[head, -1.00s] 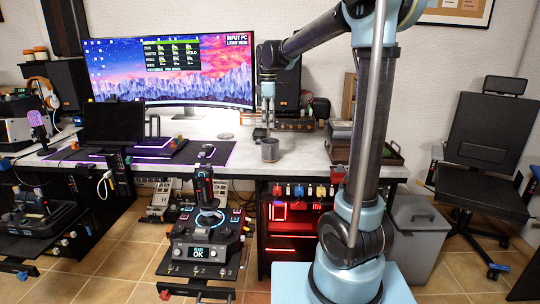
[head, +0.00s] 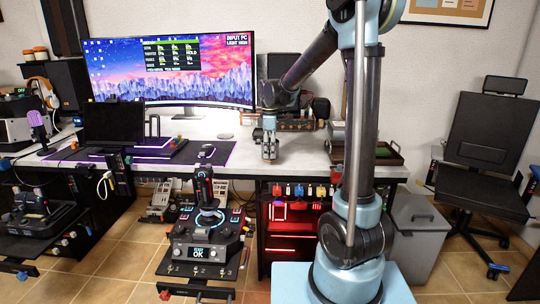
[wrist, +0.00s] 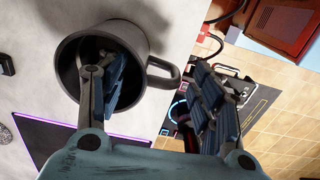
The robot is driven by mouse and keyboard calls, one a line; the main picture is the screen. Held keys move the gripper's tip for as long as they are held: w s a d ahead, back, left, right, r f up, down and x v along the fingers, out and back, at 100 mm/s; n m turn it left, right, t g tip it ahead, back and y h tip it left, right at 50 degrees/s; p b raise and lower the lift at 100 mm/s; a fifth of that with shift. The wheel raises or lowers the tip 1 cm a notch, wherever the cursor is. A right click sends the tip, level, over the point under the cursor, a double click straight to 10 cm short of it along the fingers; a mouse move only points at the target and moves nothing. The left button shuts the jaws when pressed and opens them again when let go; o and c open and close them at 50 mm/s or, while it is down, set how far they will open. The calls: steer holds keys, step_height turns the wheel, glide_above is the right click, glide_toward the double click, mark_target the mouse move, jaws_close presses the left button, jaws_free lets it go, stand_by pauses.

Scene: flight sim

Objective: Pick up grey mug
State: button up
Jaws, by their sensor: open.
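The grey mug (wrist: 137,38) stands on the desk in the wrist view, its dark opening towards the camera and its handle (wrist: 166,76) pointing right. My gripper (wrist: 158,74) is open over it. The left finger overlaps the mug's opening and looks to be at or inside it; the right finger is outside, beyond the handle. The wall and handle lie between the fingers, and I cannot tell whether they touch. In the head view my gripper (head: 269,148) is over the desk's front part and hides most of the mug.
The white desk (head: 305,160) ends just in front of the mug. A monitor (head: 170,70) and a dark speaker stand behind. A joystick panel (head: 205,235) is below in front. A mouse (head: 207,151) lies to the left, and a tray (head: 385,155) is to the right.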

steer(key=shift+f, duration=1.25)
steer(key=shift+c, duration=0.4)
jaws_close()
